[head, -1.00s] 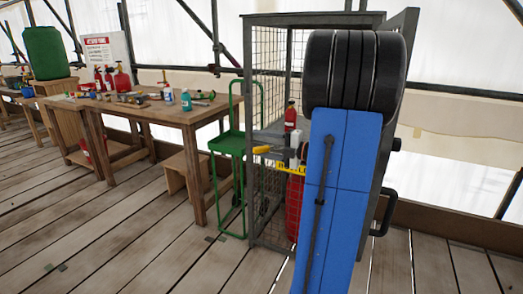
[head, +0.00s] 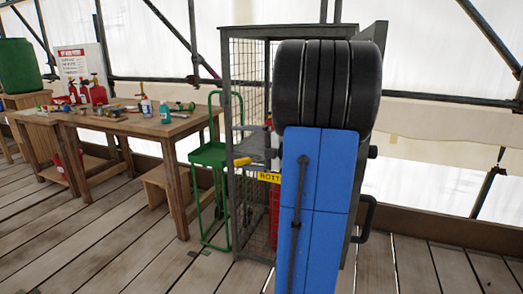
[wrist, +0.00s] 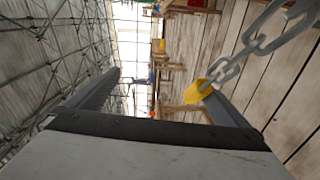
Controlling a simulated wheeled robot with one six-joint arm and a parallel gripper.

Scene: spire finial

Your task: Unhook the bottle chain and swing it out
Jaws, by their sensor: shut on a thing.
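The grey steel bottle cage (head: 232,110) stands partly behind my blue arm in the head view. A yellow piece (head: 242,161) shows at its front, beside my gripper (head: 257,150), which is largely hidden by my arm. In the wrist view my gripper (wrist: 160,95) has its yellow chain end (wrist: 197,93) at the right finger's tip. Grey links of the chain (wrist: 258,43) run from it to the upper right. My gripper is shut on the yellow chain end. A red bottle (head: 274,217) stands inside the cage, mostly hidden. The chain's far end is out of view.
A yellow sign (head: 269,177) hangs on the cage front. A green trolley (head: 209,155) stands left of the cage. A wooden workbench (head: 150,127) with bottles and tools stands further left. The plank floor (head: 130,240) in front is clear.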

